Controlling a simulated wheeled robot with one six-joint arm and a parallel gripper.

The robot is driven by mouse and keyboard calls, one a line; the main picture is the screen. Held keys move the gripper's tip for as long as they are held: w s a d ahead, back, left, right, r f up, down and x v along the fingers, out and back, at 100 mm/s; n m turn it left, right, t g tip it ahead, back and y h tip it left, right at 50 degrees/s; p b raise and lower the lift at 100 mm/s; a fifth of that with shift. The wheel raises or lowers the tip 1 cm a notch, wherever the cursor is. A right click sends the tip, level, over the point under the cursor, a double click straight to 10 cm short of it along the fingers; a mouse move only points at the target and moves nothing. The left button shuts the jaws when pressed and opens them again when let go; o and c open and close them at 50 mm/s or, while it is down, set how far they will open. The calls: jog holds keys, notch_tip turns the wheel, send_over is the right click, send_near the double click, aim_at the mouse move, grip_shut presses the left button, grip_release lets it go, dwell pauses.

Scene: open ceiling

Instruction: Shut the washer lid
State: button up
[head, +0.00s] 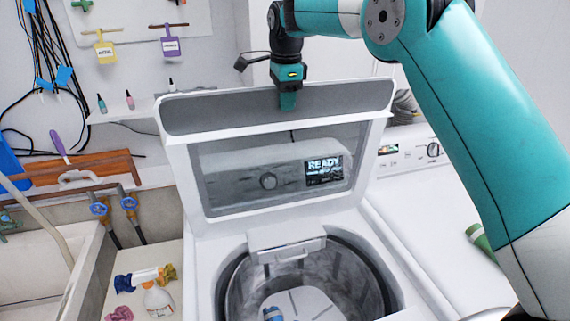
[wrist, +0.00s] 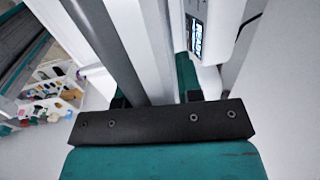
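The white washer (head: 205,295) has its lid (head: 181,125) raised, with a grey upper band and a see-through window. The open drum (head: 235,290) shows below it. My gripper (head: 288,100) is at the middle of the lid's top edge, with one teal finger in front of the grey band. In the wrist view the lid's edge (wrist: 150,50) runs between the two fingers of my gripper (wrist: 155,90). The fingers are apart, but I cannot tell if they clamp the lid. The far finger is hidden in the head view.
A display reading READY (head: 324,168) shows through the lid window. A second white machine (head: 425,200) stands at the right. A sink (head: 40,250) and a spray bottle (head: 158,299) are at the left. A narrow shelf (head: 130,113) holds small bottles behind.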

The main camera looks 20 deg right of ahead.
jog(key=shift+c, duration=1.2)
jog(key=shift+s+f+b, duration=0.3)
jog(key=shift+f+b, duration=0.05)
jog(key=shift+b, duration=0.65)
jog(key=s+f+t+b, duration=0.1)
jog(key=s+b, duration=0.3)
jog(key=b, duration=0.2)
jog(key=s+f+t+b, duration=0.1)
jog(key=s+b, duration=0.3)
jog(key=b, duration=0.3)
jog(key=s+f+t+b, duration=0.1)
jog(key=s+b, duration=0.3)
jog(key=b, duration=0.3)
jog(key=shift+s, duration=0.2)
